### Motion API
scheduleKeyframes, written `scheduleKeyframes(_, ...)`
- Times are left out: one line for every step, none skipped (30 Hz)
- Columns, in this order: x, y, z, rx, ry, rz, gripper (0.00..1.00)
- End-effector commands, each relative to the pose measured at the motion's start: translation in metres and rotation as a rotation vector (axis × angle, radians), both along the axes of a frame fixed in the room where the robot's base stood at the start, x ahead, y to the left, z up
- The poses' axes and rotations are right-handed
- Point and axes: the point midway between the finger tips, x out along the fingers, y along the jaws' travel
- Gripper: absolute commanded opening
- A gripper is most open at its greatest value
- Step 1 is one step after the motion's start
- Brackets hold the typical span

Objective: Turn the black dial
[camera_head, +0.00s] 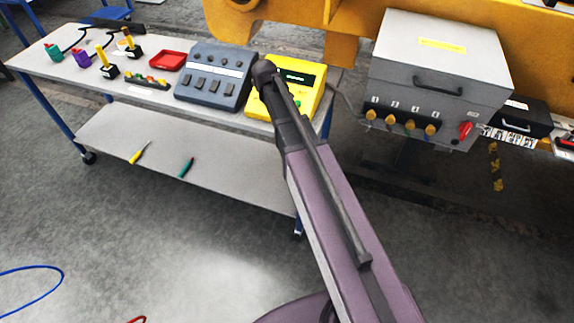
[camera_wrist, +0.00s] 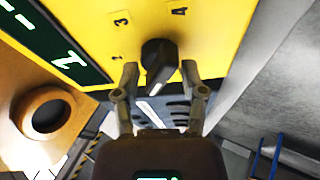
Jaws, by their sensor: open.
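The black dial (camera_wrist: 158,58) sits on the face of a yellow box (camera_wrist: 215,25) in the wrist view, with the marks 3 and 4 printed near it. My gripper (camera_wrist: 159,76) is open, with one fingertip on each side of the dial's lower part. I cannot tell whether the fingers touch it. In the head view the yellow box (camera_head: 309,93) stands at the table's right end. My arm hides the dial and most of my gripper there.
A grey-blue box with switches (camera_head: 213,78) stands just left of the yellow box. A red tray (camera_head: 168,61) and several small controls lie farther left on the table (camera_head: 60,66). A grey cabinet with knobs (camera_head: 440,70) is at right. A round orange part (camera_wrist: 45,115) shows in the wrist view.

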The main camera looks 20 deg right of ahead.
Motion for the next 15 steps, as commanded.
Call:
scheduleKeyframes(0.0005, -0.0002, 0.0008, -0.01, 0.007, 0.022, 0.54)
scheduleKeyframes(0.0007, -0.0001, 0.0008, -0.017, 0.013, 0.038, 0.54)
scheduleKeyframes(0.0007, -0.0001, 0.0008, -0.026, 0.018, 0.058, 0.54)
scheduleKeyframes(0.0007, -0.0001, 0.0008, -0.033, 0.024, 0.073, 0.54)
scheduleKeyframes(0.0007, -0.0001, 0.0009, -0.041, 0.029, 0.09, 0.54)
scheduleKeyframes(0.0007, 0.0, 0.0008, -0.049, 0.036, 0.11, 0.54)
scheduleKeyframes(0.0006, 0.0001, 0.0008, -0.056, 0.041, 0.125, 0.54)
scheduleKeyframes(0.0006, 0.0002, 0.0007, -0.063, 0.047, 0.142, 0.54)
scheduleKeyframes(0.0006, 0.0002, 0.0007, -0.073, 0.053, 0.162, 0.54)
scheduleKeyframes(0.0007, 0.0001, 0.0008, -0.079, 0.057, 0.178, 0.54)
scheduleKeyframes(0.0008, 0.0002, 0.0009, -0.087, 0.063, 0.195, 0.54)
scheduleKeyframes(0.0008, 0.0002, 0.0007, -0.098, 0.07, 0.216, 0.54)
scheduleKeyframes(0.0007, 0.0003, 0.0007, -0.104, 0.076, 0.232, 0.54)
scheduleKeyframes(0.0007, 0.0003, 0.0007, -0.111, 0.081, 0.248, 0.54)
scheduleKeyframes(0.0006, 0.0003, 0.0006, -0.12, 0.088, 0.27, 0.54)
